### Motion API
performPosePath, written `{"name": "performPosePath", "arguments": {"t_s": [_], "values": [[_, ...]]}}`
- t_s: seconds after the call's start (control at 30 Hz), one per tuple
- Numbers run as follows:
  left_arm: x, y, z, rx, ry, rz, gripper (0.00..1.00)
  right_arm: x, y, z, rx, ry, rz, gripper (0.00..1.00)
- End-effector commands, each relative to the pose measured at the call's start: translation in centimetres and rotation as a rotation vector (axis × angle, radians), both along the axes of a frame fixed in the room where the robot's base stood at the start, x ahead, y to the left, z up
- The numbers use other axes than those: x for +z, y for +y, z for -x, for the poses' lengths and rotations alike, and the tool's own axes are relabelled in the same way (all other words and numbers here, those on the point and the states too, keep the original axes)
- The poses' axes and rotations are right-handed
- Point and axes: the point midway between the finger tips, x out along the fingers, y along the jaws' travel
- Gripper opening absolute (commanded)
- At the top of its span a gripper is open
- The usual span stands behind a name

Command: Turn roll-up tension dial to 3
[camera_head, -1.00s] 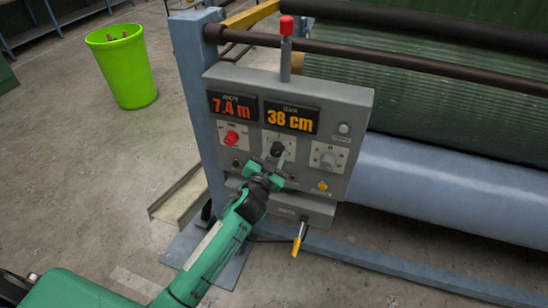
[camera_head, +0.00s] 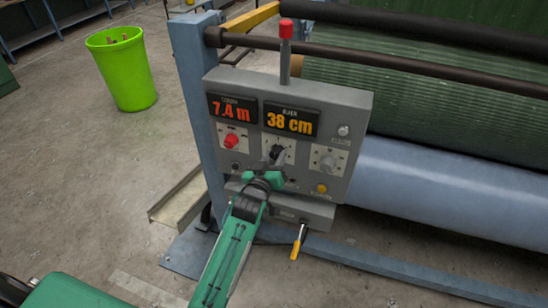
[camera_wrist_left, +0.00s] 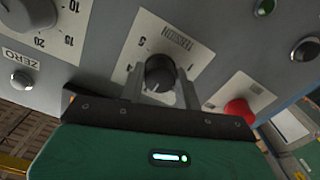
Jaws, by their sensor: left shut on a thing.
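The black tension dial (camera_head: 277,152) is in the middle of the grey control panel (camera_head: 350,105), on a white scale plate. In the left wrist view the dial (camera_wrist_left: 159,72) sits between my two fingers, with TENSION printed upside down above it. My left gripper (camera_head: 274,161) is shut on the dial, its fingers on either side of the knob. The left gripper also shows in the wrist view (camera_wrist_left: 159,82). The fingers hide part of the scale, and I cannot tell which number the dial points at. My right gripper is not in view.
A red button (camera_head: 231,141) is left of the dial and another knob (camera_head: 327,160) is right of it. Displays above read 7.4 m and 38 cm. A yellow-handled lever (camera_head: 297,245) hangs below. A blue roller (camera_head: 450,190) lies right; a green bin (camera_head: 122,68) stands back left.

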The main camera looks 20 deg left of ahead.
Motion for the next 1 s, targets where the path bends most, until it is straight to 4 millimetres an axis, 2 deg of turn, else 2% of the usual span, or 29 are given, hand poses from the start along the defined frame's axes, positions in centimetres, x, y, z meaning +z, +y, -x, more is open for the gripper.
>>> {"name": "performPosePath", "arguments": {"t_s": [0.6,0.63,0.7,1.0], "values": [[-0.13,-0.01,0.02,0.0,0.004,0.039,0.11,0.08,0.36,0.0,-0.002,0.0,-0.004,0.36],[-0.13,-0.01,0.02,0.0,0.004,0.039,0.4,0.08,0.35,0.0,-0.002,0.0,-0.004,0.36],[-0.11,-0.01,0.01,0.0,0.004,0.039,0.53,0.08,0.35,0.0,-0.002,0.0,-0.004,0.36],[-0.06,0.0,0.06,0.0,0.002,0.038,0.55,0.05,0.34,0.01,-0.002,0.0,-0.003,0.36]]}}
